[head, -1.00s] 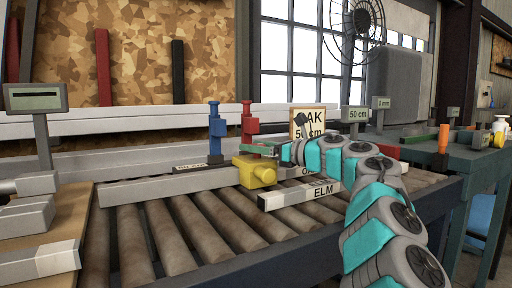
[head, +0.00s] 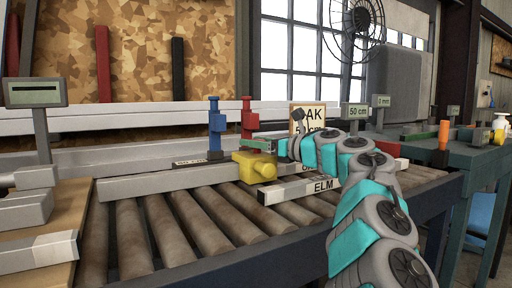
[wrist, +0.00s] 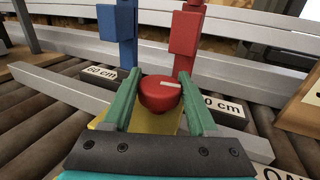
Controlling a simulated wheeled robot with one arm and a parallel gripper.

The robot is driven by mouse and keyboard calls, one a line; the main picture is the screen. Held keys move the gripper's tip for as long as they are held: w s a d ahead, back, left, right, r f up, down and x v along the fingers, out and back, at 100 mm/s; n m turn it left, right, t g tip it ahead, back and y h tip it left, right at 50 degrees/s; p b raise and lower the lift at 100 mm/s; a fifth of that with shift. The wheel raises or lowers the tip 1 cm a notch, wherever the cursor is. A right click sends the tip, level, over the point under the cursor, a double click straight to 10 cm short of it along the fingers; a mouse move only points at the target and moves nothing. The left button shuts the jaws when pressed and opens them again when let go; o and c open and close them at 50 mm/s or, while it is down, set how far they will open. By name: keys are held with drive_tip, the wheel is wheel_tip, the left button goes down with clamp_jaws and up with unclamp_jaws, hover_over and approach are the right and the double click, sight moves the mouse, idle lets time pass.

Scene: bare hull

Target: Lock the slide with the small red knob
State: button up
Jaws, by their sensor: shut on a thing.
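The small red knob (wrist: 160,93) sits on top of the yellow slide block (head: 255,166). Its white pointer mark points right in the wrist view. My gripper (wrist: 160,96) is shut on the knob, one green finger on each side; it also shows in the head view (head: 262,144), above the yellow block. The knob cannot be made out in the head view. The yellow block sits at the grey rail (head: 160,184), and part of it shows under my fingers in the wrist view (wrist: 150,122).
A blue post (head: 215,130) and a red post (head: 249,122) stand just behind the block. A "60 cm" label (wrist: 101,73) lies left of the knob. A bar marked ELM (head: 322,185) lies on the rollers in front. An OAK 50 cm sign (head: 310,112) stands behind my wrist.

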drive_tip(key=shift+f+m+t+h+b, duration=0.1)
drive_tip(key=shift+m+t+h+b, duration=0.45)
drive_tip(key=shift+m+t+h, duration=0.25)
drive_tip(key=shift+t+h, duration=0.3)
drive_tip(key=shift+t, duration=0.2)
drive_tip(key=o, duration=1.4)
drive_tip(key=shift+c, duration=0.2)
drive_tip(key=shift+d, duration=0.1)
drive_tip(key=v, duration=0.7)
drive_tip(key=shift+s+d+b, duration=0.25)
drive_tip(key=shift+b, duration=0.1)
